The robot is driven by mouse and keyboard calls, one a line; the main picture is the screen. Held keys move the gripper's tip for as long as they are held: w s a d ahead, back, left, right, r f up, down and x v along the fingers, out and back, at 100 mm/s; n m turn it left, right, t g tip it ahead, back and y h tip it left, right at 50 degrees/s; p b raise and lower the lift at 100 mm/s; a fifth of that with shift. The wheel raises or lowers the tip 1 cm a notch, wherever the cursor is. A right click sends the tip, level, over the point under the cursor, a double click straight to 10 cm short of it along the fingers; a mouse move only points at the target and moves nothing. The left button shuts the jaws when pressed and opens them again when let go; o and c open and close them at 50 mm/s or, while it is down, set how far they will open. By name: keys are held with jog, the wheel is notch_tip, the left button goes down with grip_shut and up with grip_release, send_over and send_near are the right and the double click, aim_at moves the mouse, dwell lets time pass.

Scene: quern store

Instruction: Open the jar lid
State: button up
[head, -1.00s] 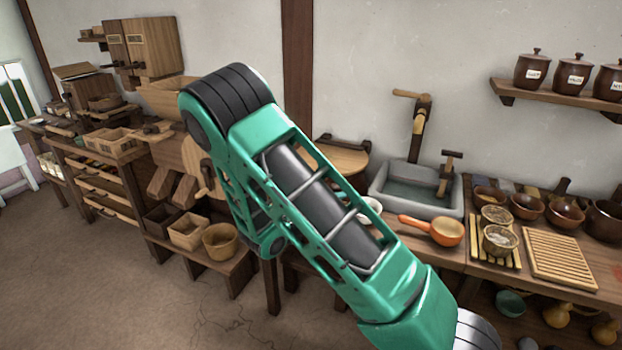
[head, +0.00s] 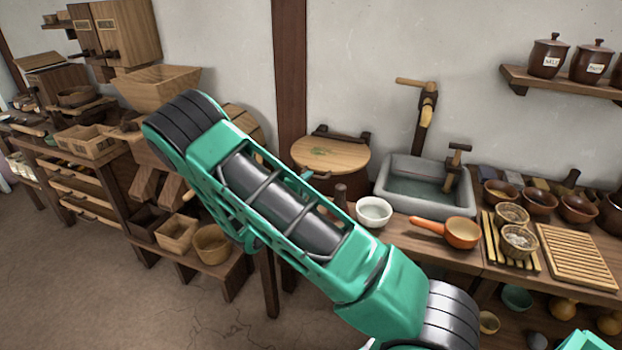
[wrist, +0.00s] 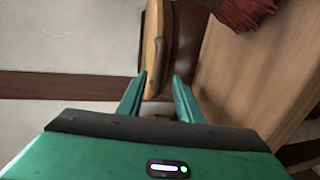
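The large dark-brown jar shows in the head view with a round pale wooden lid (head: 325,155) lying flat on it. The lid has a green mark on top and a dark fitting at its back edge. In the wrist view I see what looks like this lid edge-on (wrist: 151,45), with a brown handle-like piece, beside the dark jar body (wrist: 185,45). My gripper (wrist: 160,80) is open, its two teal fingers apart. The lid's edge and the jar appear beyond the gap; I cannot tell any contact. The gripper is not visible in the head view.
A stone basin (head: 425,190) with a tap stands right of the jar. A white bowl (head: 374,212) and an orange ladle (head: 450,230) sit on the counter. Lidded pots (head: 548,60) stand on the wall shelf. A reddish bristly thing (wrist: 243,12) shows in the wrist view.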

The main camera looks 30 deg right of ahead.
aim_at(312, 178)
jog(key=x, duration=0.6)
jog(key=shift+d, duration=0.2)
jog(key=shift+s, duration=0.1)
jog(key=c, duration=0.8)
jog(key=shift+a, duration=0.1)
grip_shut()
